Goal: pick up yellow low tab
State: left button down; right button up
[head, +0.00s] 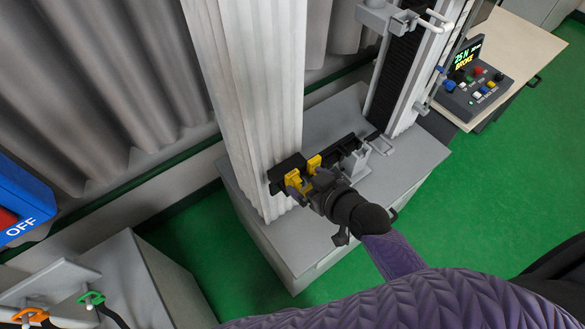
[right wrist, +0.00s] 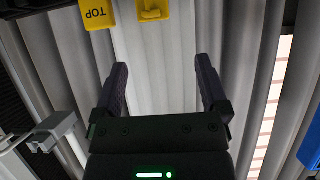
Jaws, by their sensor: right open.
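Two yellow tabs stand side by side on a black bar at the foot of the pale ribbed column. One yellow tab (head: 293,180) is at the left in the head view. The other (head: 314,164) is just right of it and partly behind my gripper. My left gripper is out of view.
The ribbed column (head: 250,90) rises behind the tabs. A grey metal bracket (head: 355,162) stands just right of my gripper on the grey base (head: 262,225). A button box with a screen (head: 474,80) sits on the bench at upper right. Green floor surrounds the base.

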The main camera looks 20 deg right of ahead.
aim_at(293, 175)
jog(key=x, duration=0.2)
jog(key=f+b+x, duration=0.1)
jog(key=x, duration=0.2)
jog(key=b+x, duration=0.1)
jog(key=x, duration=0.1)
jog(key=shift+d+f, duration=0.3)
jog(key=shift+f, duration=0.15)
jog(key=shift+w+a+f, duration=0.1)
jog(key=shift+w, duration=0.15)
grip_shut()
notch_tip(293, 175, up, 9)
jog(key=p, duration=0.3)
jog(key=shift+r+p, duration=0.2)
jog(key=shift+p, duration=0.1)
jog(key=shift+r, duration=0.4)
jog(key=shift+s, duration=0.1)
